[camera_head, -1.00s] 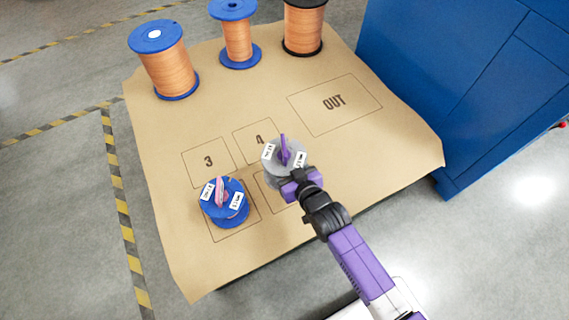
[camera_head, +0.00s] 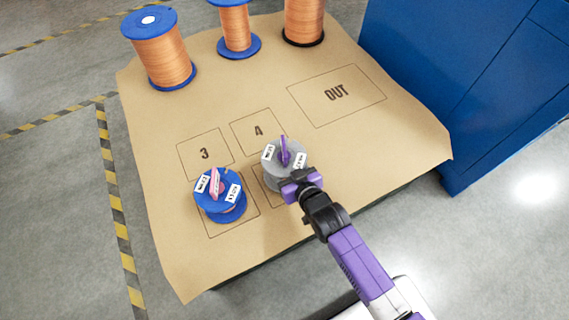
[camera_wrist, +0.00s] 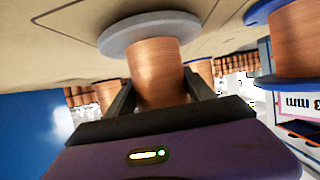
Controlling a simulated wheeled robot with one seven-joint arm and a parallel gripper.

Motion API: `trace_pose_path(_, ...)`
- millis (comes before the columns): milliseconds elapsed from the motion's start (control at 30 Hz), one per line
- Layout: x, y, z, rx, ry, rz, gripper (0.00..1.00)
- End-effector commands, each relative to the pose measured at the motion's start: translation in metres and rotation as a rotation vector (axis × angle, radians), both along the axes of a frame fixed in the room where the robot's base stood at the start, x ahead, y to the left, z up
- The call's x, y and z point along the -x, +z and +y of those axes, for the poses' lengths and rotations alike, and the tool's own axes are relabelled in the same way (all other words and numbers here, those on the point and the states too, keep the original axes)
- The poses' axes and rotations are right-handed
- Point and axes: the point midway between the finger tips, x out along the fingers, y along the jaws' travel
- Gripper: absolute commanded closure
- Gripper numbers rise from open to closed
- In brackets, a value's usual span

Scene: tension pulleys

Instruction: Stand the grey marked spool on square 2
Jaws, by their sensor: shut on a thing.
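The grey marked spool (camera_head: 272,170) has a grey top flange with white labels and a purple upright tab. It is over the square right of the blue spool, whose number is hidden. My gripper (camera_head: 293,180) is shut on its copper winding from the front right. In the wrist view, the winding (camera_wrist: 158,75) sits between both fingers, and the grey bottom flange (camera_wrist: 150,30) is at or just above the brown sheet. I cannot tell whether it touches. The spool looks upright.
A blue marked spool (camera_head: 238,212) with a pink tab stands close on the left, on another square. Squares 3 (camera_head: 204,154) and 4 (camera_head: 258,130) and the OUT area (camera_head: 337,93) are empty. Large copper spools (camera_head: 165,60) stand at the back. A blue cabinet (camera_head: 470,80) is at right.

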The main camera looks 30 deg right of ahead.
Motion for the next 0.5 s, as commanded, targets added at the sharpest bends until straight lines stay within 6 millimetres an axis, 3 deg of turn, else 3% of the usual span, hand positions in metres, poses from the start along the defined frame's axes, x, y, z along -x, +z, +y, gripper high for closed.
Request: trace_pose_path(500,-0.0013,-0.0032,0.0,0.0,0.0,-0.005,1.0)
